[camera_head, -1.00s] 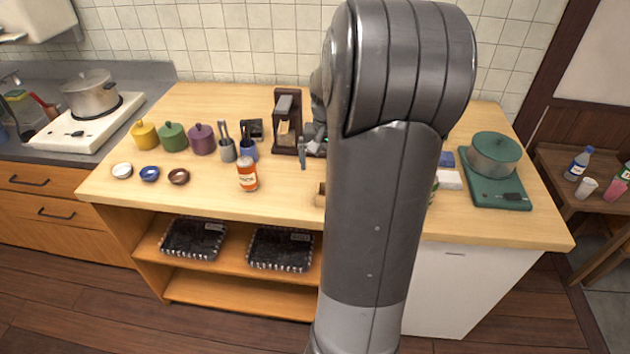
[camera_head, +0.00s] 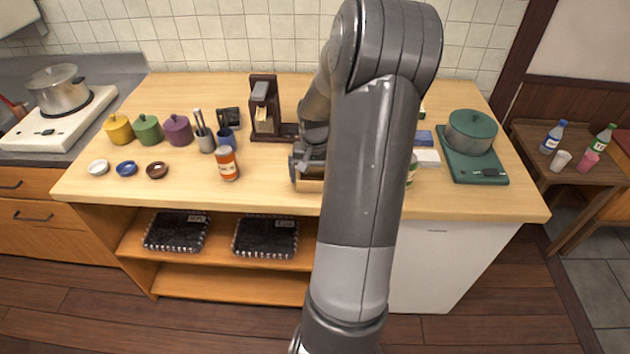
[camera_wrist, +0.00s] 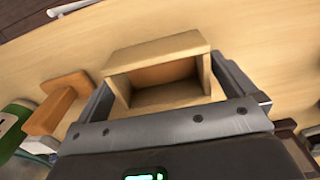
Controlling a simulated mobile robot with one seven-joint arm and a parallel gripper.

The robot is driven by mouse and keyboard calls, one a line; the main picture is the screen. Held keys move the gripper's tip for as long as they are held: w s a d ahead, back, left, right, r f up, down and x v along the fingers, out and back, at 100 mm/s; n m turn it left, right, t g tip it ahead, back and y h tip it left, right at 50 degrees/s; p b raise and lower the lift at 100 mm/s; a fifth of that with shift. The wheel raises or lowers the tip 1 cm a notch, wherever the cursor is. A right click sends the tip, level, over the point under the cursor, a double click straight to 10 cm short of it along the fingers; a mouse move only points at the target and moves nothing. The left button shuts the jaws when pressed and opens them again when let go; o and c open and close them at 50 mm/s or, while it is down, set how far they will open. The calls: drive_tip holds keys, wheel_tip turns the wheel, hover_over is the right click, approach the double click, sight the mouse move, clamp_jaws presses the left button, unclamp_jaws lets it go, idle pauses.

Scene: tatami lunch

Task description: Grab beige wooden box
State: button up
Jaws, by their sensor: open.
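The beige wooden box (camera_wrist: 158,49) is an open-fronted, hollow box on the wooden counter in the wrist view. My gripper (camera_wrist: 165,78) is open, with one finger on the left side of the box and one on the right. I cannot tell whether the fingers touch it. In the head view my gripper (camera_head: 306,165) is low over the counter's front part, left of my arm. A part of the box (camera_head: 308,186) shows just below it at the counter's front. My arm hides the rest.
An orange-brown wooden piece (camera_wrist: 58,103) and a green round item (camera_wrist: 12,120) lie left of the box in the wrist view. An orange-labelled jar (camera_head: 227,164) stands left of my gripper. A dark wooden stand (camera_head: 264,105) is behind. The counter (camera_head: 260,190) between jar and box is clear.

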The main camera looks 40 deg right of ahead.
drive_tip(key=shift+f, duration=0.35)
drive_tip(key=shift+c, duration=0.2)
drive_tip(key=c, duration=0.8)
drive_tip(key=shift+r, duration=0.2)
